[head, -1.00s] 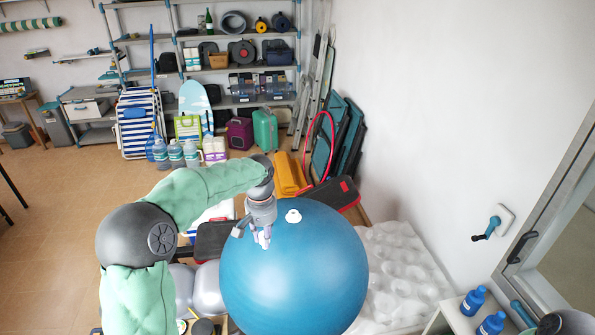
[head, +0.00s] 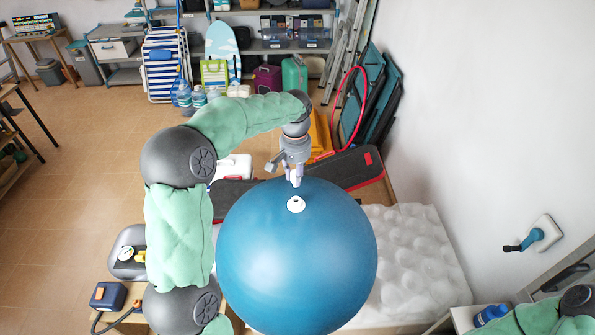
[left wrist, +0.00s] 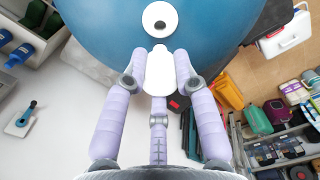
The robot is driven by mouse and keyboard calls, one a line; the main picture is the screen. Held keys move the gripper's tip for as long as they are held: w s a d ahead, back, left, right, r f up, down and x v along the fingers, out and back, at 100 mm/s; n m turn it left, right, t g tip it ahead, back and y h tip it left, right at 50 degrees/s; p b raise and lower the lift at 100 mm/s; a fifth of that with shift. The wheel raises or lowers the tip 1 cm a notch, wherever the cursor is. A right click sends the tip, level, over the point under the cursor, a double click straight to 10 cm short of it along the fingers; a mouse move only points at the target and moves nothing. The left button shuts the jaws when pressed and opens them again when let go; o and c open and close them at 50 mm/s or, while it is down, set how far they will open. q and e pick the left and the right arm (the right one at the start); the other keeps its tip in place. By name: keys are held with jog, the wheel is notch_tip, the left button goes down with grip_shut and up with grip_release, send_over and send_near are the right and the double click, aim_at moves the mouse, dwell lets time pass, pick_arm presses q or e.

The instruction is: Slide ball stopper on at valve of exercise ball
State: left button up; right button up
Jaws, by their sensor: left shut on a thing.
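The big blue exercise ball (head: 300,255) stands in the middle of the head view. Its white round valve (head: 296,204) with a dark hole is on top; the valve also shows in the left wrist view (left wrist: 160,19). My left gripper (head: 294,180) points down just beyond the valve. In the left wrist view my left gripper (left wrist: 162,82) is shut on the white ball stopper (left wrist: 158,72), whose end shows just below the valve, apart from it in the picture. My right gripper is out of view.
A white bumpy mattress (head: 415,255) lies right of the ball, by the wall. A black and red case (head: 345,168) and folded chairs (head: 375,105) are behind. A low table (head: 130,318) with a dark blue box (head: 108,296) is at lower left. Open floor (head: 80,200) lies left.

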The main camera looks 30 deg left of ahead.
pick_arm(q)
jog(key=shift+w, duration=0.2)
jog(key=shift+f, duration=0.25)
jog(key=shift+s+f+b, duration=0.1)
jog(key=shift+f+b, duration=0.5)
jog(key=shift+f, duration=0.2)
jog(key=shift+f+b, duration=1.15)
jog(key=shift+f, duration=0.75)
jog(key=shift+f+b, duration=0.85)
jog(key=shift+f, duration=0.8)
jog(key=o, duration=1)
jog(key=shift+r, duration=0.1)
